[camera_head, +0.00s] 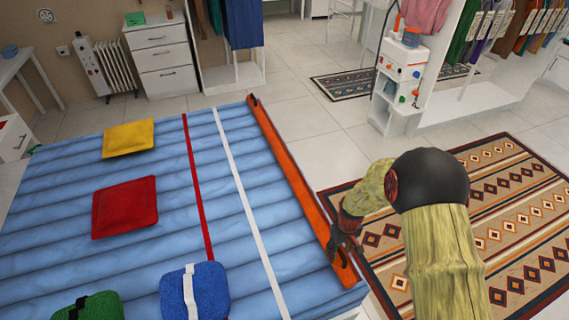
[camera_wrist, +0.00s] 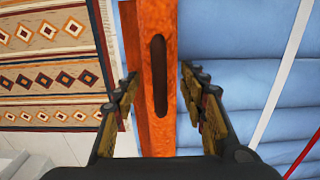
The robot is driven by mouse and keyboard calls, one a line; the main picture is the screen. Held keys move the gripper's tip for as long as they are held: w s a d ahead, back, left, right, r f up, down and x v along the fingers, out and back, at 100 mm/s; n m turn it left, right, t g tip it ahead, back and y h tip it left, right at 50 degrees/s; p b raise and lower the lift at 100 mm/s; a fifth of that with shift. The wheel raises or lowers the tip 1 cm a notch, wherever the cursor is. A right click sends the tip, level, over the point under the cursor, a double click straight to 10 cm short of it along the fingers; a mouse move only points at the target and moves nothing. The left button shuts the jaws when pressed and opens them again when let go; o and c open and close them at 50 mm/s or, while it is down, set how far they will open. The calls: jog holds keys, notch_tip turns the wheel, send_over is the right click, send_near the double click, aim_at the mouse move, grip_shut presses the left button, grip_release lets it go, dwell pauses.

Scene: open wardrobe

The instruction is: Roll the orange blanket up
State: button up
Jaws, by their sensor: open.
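A long, narrow orange strip (camera_head: 288,165) runs along the right edge of a blue ribbed, padded surface (camera_head: 50,220). It looks like a stiff bar; I see no other orange cloth spread out. A small dark piece (camera_head: 254,100) stands at its far end. My gripper (camera_head: 344,243) is at the near end of the strip. In the wrist view the orange strip (camera_wrist: 152,20) shows a dark slot (camera_wrist: 160,75) and lies between the two spread fingers of my gripper (camera_wrist: 159,80), with a gap on each side. The gripper is open and holds nothing.
On the blue surface lie a yellow pad (camera_head: 128,138), a red pad (camera_head: 125,207), a blue strapped bundle (camera_head: 210,290) and a green one (camera_head: 100,308). A red strip (camera_head: 196,180) and a white strip (camera_head: 240,185) cross it. A patterned rug (camera_head: 515,215) covers the floor at right.

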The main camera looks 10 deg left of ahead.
jog(key=shift+r, duration=0.1)
jog(key=shift+r+p, duration=2.85)
jog(key=shift+r, duration=1.1)
jog(key=shift+s+f, duration=0.1)
jog(key=shift+s, duration=0.1)
jog(key=s+d+r+m+t, duration=0.2)
jog(key=s+r, duration=0.6)
jog(key=r, duration=0.5)
jog(key=s+d+r+m+t, duration=0.1)
jog(key=s+d+r, duration=0.3)
jog(key=s+r, duration=0.4)
jog(key=s+d+r+m+t, duration=0.2)
jog(key=s+r, duration=0.6)
jog(key=r, duration=1.1)
jog(key=shift+d+m+t, duration=0.3)
jog(key=shift+d+m, duration=0.4)
jog(key=shift+d, duration=0.1)
